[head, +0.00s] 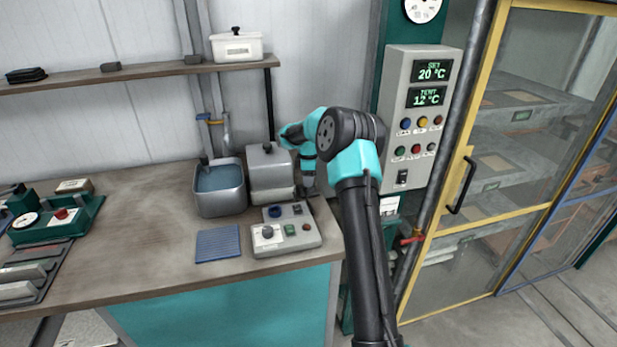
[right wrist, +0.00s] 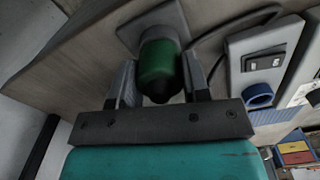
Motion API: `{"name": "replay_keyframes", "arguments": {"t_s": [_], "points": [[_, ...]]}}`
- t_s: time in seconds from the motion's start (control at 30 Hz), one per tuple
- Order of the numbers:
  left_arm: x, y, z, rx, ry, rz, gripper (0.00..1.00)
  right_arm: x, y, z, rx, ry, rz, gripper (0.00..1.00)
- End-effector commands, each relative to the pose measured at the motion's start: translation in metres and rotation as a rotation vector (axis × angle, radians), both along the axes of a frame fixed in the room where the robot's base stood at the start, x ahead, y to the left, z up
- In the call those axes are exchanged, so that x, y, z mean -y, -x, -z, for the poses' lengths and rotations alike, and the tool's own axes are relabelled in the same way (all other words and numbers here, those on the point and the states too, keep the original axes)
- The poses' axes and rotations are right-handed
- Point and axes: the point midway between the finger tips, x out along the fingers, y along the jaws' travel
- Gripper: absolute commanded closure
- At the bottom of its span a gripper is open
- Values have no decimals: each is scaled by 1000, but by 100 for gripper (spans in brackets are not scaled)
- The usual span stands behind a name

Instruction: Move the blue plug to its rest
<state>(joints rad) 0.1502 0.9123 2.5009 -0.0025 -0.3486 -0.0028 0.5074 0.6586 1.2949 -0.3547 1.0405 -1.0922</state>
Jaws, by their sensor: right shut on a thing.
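My right gripper (head: 309,186) reaches down at the right end of the bench, beside a grey control box (head: 286,246). In the right wrist view my right gripper (right wrist: 160,82) is shut on a green plug-like piece (right wrist: 160,62). This piece stands at a grey square plate (right wrist: 151,22); I cannot tell whether it is seated in it. I see no plug that is clearly blue. A blue ring (head: 275,211) is on the control box, and it also shows in the right wrist view (right wrist: 258,94), apart from the gripper. My left gripper is out of view.
A water-filled grey tub (head: 220,200) and a grey lidded box (head: 269,167) stand behind the control box. A blue ribbed mat (head: 218,244) lies left of it. A dark cable (right wrist: 207,42) runs near the gripper. The bench's middle is clear.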

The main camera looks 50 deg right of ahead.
Motion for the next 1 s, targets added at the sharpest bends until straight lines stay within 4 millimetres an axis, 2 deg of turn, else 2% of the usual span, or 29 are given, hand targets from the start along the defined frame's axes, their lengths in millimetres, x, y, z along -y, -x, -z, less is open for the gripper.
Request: {"name": "replay_keyframes", "arguments": {"t_s": [0.07, 0.33, 0.57, 0.73, 0.87, 1.0], "points": [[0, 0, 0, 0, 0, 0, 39, 0, 0, 0, 0, 0, 0, 53], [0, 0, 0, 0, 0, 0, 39, 0, 0, 0, 0, 0, 0, 28], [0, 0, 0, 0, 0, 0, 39, 0, 0, 0, 0, 0, 0, 28], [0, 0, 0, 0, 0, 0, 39, 0, 0, -7, 1, 1, 0, 28], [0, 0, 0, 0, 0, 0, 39, 0, 0, -22, 3, 2, 0, 28], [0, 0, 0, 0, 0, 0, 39, 0, -1, -46, 3, 2, -1, 28]]}}
